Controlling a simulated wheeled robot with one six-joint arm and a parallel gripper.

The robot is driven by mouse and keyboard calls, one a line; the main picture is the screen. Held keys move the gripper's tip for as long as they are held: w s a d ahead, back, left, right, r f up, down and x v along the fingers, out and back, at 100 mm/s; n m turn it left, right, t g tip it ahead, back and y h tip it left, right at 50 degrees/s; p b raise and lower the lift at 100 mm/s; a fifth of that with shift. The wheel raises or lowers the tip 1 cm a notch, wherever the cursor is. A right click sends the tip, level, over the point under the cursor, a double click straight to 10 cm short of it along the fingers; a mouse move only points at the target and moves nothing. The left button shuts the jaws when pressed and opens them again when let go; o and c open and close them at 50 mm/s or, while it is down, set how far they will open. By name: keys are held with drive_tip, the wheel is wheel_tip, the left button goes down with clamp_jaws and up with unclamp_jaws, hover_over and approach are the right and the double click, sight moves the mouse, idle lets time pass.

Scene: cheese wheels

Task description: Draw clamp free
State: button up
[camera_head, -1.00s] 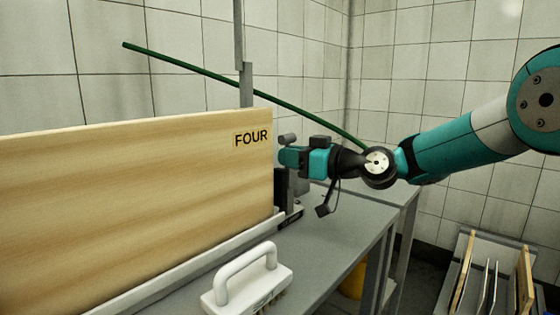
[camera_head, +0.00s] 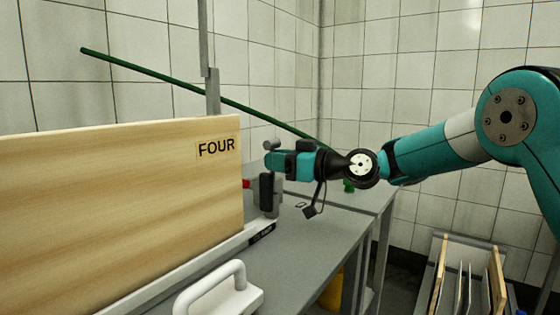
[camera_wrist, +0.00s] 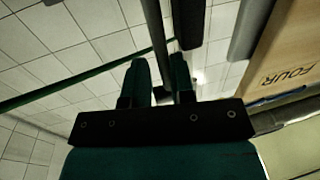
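The clamp (camera_head: 266,188), with a dark pad and a grey body, stands beside the right end of the wooden board marked FOUR (camera_head: 120,210). A narrow gap shows between its pad and the board's edge. My gripper (camera_head: 277,162) is at the clamp's upper part, with a grey cylindrical end showing just past the fingertips. In the wrist view the two teal fingers (camera_wrist: 160,80) lie on either side of a dark bar (camera_wrist: 157,35), which seems to be part of the clamp. The exact finger contact is hard to see.
A long green rod (camera_head: 170,80) slants behind. A grey upright post (camera_head: 212,90) stands behind the board. A rack with boards (camera_head: 465,280) is at lower right. A small red part (camera_head: 246,184) shows at the board's edge.

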idle(0.3)
drive_tip(key=v, duration=1.7)
drive_tip(key=shift+b, duration=0.45)
drive_tip(key=shift+s+d, duration=0.1)
drive_tip(key=shift+s, duration=0.05)
drive_tip(key=s+a+f+g+h, duration=0.35)
drive_tip(key=s+a, duration=0.25)
drive_tip(key=s, duration=0.2)
drive_tip(key=s+d+f+m+g+h, duration=0.25)
drive_tip(key=s+f+h, duration=0.2)
drive_tip(key=s, duration=0.75)
drive_tip(key=s+d+f+m+g+h, duration=0.25)
drive_tip(key=s+f+h, duration=0.2)
drive_tip(key=s, duration=0.65)
wheel_tip(320, 180, up, 27)
drive_tip(key=p, duration=2.7)
drive_tip(key=shift+w+a+y, duration=0.35)
drive_tip(key=shift+w+a, duration=0.05)
drive_tip(key=shift+a, duration=0.05)
